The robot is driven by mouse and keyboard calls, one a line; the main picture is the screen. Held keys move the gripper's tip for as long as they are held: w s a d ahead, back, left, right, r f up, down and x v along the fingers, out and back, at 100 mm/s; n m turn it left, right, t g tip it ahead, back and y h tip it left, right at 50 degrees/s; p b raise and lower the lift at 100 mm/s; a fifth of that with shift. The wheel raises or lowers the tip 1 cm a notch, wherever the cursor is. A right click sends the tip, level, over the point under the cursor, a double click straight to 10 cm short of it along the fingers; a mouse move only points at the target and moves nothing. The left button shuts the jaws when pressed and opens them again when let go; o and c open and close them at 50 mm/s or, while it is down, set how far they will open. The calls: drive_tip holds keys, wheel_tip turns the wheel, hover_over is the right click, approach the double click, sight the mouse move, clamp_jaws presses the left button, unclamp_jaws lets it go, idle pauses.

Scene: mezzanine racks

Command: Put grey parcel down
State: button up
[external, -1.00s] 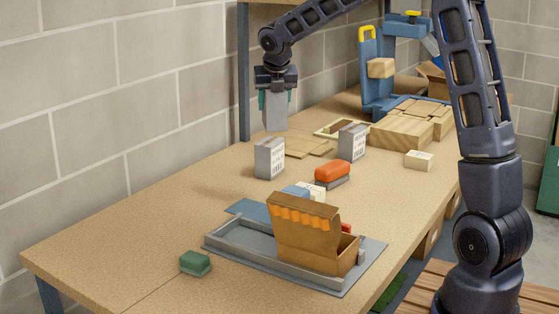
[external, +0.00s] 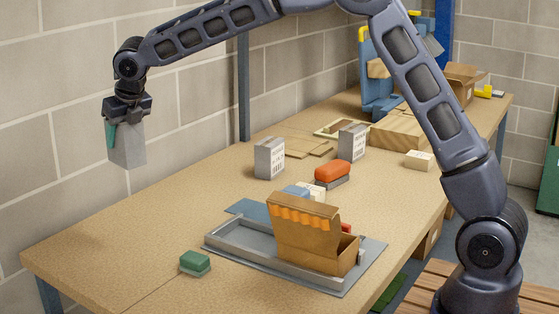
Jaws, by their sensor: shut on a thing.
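My gripper (external: 122,122) is shut on a grey parcel (external: 128,148) and holds it in the air over the left part of the wooden table (external: 130,225), close to the block wall. The parcel hangs roughly upright, with its lower end apart from the tabletop. A green finger pad shows on its left side. Two more grey parcels with printed labels stand upright on the table, one near the middle (external: 269,158) and one farther right (external: 352,142).
A grey tray (external: 225,247) with an open cardboard box (external: 305,235) lies at the front. A green sponge-like block (external: 195,262) is left of it. An orange-topped block (external: 333,172) and wooden boards (external: 297,146) lie behind. The table's left part is mostly clear.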

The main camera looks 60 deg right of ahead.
drive_tip(key=a+n, duration=0.2)
drive_tip(key=a, duration=1.2)
drive_tip(key=shift+y, duration=0.4)
wheel_tip(320, 180, down, 20)
drive_tip(key=shift+d+f, duration=0.15)
drive_tip(key=shift+f, duration=0.05)
drive_tip(key=o, duration=1.1)
drive_tip(key=shift+f, duration=0.15)
drive_tip(key=shift+o, duration=0.2)
drive_tip(key=v, duration=1.2)
